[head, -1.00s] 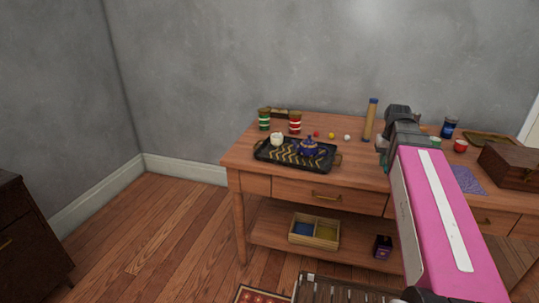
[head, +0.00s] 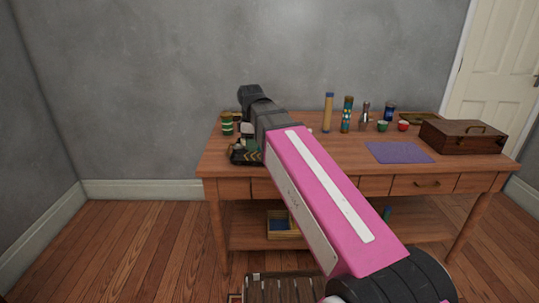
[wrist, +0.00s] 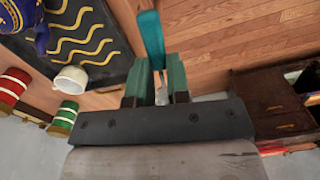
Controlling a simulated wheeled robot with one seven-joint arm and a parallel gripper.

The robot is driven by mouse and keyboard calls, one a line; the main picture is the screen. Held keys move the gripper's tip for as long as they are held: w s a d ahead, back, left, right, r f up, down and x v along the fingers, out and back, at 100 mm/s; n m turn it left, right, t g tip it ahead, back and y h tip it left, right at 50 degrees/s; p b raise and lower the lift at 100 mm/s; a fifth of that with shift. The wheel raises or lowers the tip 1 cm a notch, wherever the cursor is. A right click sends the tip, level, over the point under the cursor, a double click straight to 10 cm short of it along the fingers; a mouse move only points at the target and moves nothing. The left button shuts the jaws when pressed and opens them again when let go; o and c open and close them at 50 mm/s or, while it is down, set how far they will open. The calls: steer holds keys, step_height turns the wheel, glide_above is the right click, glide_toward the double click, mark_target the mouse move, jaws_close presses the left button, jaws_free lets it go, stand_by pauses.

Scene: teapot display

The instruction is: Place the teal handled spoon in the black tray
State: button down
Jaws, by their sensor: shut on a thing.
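My gripper (wrist: 157,72) is shut on the teal handled spoon (wrist: 151,38) in the wrist view. Its teal handle sticks out past the fingers, and a bit of its metal part shows between them. The black tray (wrist: 112,12) with gold wavy lines lies just left of the spoon in the wrist view; the handle appears to be beside the tray's edge over the wood, its height unclear. In the head view my arm covers most of the tray (head: 237,157) and hides the spoon and fingers.
A purple cloth (head: 400,152) and wooden box (head: 463,136) are right on the table (head: 340,160).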

steer(key=a+n, duration=0.1)
glide_toward(257, 155)
steer(key=s+f, duration=0.1)
steer(key=s, duration=0.1)
steer(key=s+f, duration=0.2)
steer(key=shift+s, duration=0.25)
steer(key=shift+f, duration=2.05)
steer(key=shift+f, duration=0.2)
steer(key=c, duration=1.1)
jaws_free()
steer(key=shift+r, duration=0.1)
step_height(257, 155, up, 12)
